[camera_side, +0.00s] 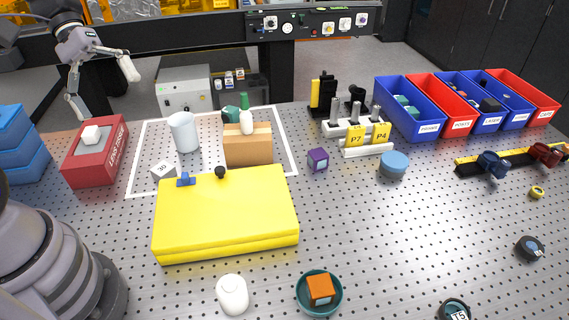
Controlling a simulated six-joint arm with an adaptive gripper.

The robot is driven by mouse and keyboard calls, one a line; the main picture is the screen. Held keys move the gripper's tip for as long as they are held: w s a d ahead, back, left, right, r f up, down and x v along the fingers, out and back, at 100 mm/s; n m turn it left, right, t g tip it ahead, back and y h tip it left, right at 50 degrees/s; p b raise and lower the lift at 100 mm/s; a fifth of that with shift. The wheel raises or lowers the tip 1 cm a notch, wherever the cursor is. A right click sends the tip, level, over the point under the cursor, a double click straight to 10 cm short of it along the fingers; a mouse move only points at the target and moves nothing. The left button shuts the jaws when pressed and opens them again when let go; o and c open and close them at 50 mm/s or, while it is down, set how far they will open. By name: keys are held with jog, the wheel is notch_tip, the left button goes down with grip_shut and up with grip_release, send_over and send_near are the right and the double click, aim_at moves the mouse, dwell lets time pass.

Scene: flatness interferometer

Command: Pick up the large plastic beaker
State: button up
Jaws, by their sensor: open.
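The large plastic beaker (184,133) is a whitish, translucent cylinder. It stands upright at the back left of the perforated table, inside a white outlined rectangle. My gripper (104,91) is at the upper left, open, with its two fingers spread. In the picture it is up and to the left of the beaker and apart from it. Nothing shows between its fingers.
A red tissue box (83,168) stands left of the beaker. A brown box (247,151) with bottles is to its right. A small grey block (162,171) and a yellow case (227,215) lie in front. Blue and red bins (408,117) stand back right.

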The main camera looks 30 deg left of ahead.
jog(key=w+a+f+n+t+h, duration=0.3)
jog(key=w+a+f+n+t, duration=0.25)
jog(key=w+n, duration=0.25)
jog(key=w+a+f+n+t+h, duration=0.4)
jog(key=w+a+f+n+t, duration=0.15)
jog(key=w+n+t, duration=0.2)
jog(key=n+t+y, duration=0.6)
jog(key=n+y, duration=0.8)
jog(key=y, duration=0.1)
send_near(173, 133)
jog(key=shift+s+d+r, duration=0.15)
jog(key=shift+s+r, duration=0.05)
jog(key=shift+w+f, duration=0.15)
jog(key=shift+w, duration=0.05)
jog(key=w, duration=0.7)
jog(key=shift+w, duration=0.2)
jog(key=shift+w+d+r, duration=0.1)
jog(key=shift+w+r, duration=0.05)
jog(key=shift+w, duration=1.3)
jog(key=shift+w+r, duration=0.15)
jog(key=shift+w, duration=1.35)
jog(key=c, duration=1)
